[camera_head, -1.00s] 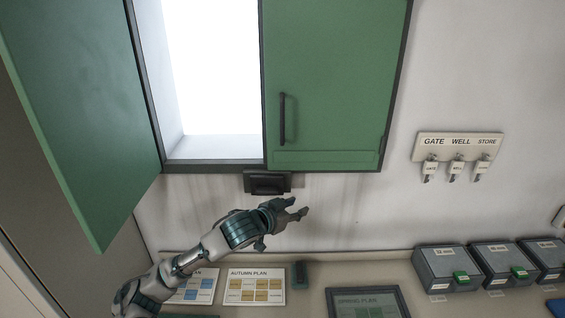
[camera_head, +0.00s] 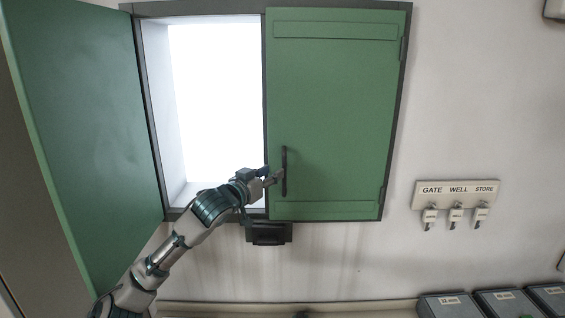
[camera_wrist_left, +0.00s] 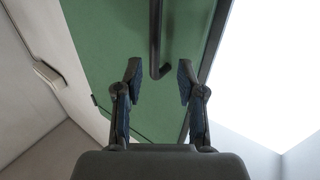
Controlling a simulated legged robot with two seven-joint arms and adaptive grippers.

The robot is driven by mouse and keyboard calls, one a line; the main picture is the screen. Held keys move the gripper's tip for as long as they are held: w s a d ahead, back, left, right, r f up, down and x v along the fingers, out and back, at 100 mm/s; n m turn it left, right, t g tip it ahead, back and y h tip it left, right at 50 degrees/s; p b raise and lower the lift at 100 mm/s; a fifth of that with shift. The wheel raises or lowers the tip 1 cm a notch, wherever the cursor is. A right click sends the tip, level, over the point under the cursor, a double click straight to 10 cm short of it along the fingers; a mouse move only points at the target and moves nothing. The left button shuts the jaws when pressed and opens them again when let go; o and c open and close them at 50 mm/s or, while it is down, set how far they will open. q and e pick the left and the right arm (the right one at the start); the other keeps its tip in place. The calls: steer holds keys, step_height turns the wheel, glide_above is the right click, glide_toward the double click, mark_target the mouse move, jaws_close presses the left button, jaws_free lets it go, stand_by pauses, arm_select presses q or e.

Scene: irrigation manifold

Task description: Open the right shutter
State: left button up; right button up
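The right shutter (camera_head: 335,110) is a green panel lying closed over the right half of the window frame. Its dark vertical bar handle (camera_head: 284,160) is near the panel's left edge. My left gripper (camera_head: 274,176) is at the lower part of this handle. In the left wrist view my left gripper (camera_wrist_left: 160,80) is open, with the lower end of the handle (camera_wrist_left: 155,40) showing between the lines of its two fingers. I cannot tell if a finger touches the bar. My right gripper is not in view.
The left shutter (camera_head: 80,130) stands open, swung out to the left. The bright opening (camera_head: 215,95) is beside the handle. A dark box (camera_head: 268,233) sits below the frame. A key board (camera_head: 456,193) hangs at right; grey bins (camera_head: 450,305) are at lower right.

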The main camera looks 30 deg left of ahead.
mark_target(283, 167)
arm_select(q)
steer(key=w, duration=0.2)
steer(key=w+p, duration=0.1)
steer(key=w, duration=0.1)
steer(key=w+d, duration=0.1)
steer(key=w, duration=0.1)
steer(key=shift+w+r, duration=0.1)
steer(key=shift+w, duration=0.05)
steer(key=shift+a, duration=0.15)
jaws_close()
